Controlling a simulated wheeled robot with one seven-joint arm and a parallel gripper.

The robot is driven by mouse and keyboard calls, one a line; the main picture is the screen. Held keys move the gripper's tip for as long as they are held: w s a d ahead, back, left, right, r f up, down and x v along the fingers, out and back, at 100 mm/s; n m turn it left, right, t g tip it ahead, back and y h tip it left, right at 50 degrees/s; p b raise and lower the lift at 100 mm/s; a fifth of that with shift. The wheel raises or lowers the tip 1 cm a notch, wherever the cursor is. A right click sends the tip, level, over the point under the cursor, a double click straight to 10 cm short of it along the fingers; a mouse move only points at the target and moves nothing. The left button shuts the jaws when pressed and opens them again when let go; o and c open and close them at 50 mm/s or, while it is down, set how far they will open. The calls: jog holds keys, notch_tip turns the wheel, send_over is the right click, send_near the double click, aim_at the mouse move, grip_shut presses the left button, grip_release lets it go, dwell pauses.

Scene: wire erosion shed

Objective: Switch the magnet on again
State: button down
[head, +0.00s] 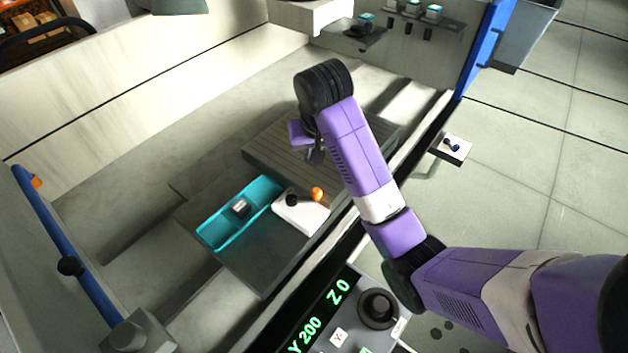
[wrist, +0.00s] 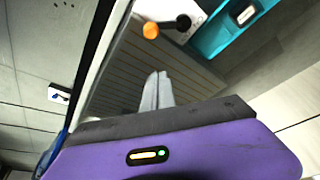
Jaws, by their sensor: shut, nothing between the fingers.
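The magnet looks to be the grey slatted plate (head: 268,150) on the machine bed; it also shows in the wrist view (wrist: 120,82). Beside its near end is a white block (head: 302,216) with a black pivot (head: 292,200) and a lever ending in an orange ball (head: 317,193). In the wrist view the orange ball (wrist: 150,30) and black pivot (wrist: 183,22) lie beyond my fingertips, near the top edge. My gripper (head: 315,157) is shut and empty above the slatted plate, apart from the lever. Its fingers (wrist: 157,88) are together in the wrist view.
A teal tray (head: 222,236) holding a small metal block (head: 240,207) lies left of the white block. A control panel with a green display (head: 322,315) stands at the front. A small shelf (head: 451,150) juts out at right. High tank walls enclose the bed.

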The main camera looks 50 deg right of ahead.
aim_at(313, 187)
jog(key=shift+f, duration=0.1)
jog(key=b+x, duration=0.2)
jog(key=x, duration=0.7)
jog(key=shift+w+d+f+b, duration=0.1)
jog(key=shift+d+f+b, duration=0.05)
jog(key=shift+f+b, duration=0.25)
jog(key=shift+s+a+r+p, duration=0.1)
jog(key=shift+s+a+p, duration=0.4)
jog(key=shift+s+a, duration=0.8)
jog(key=shift+s, duration=0.25)
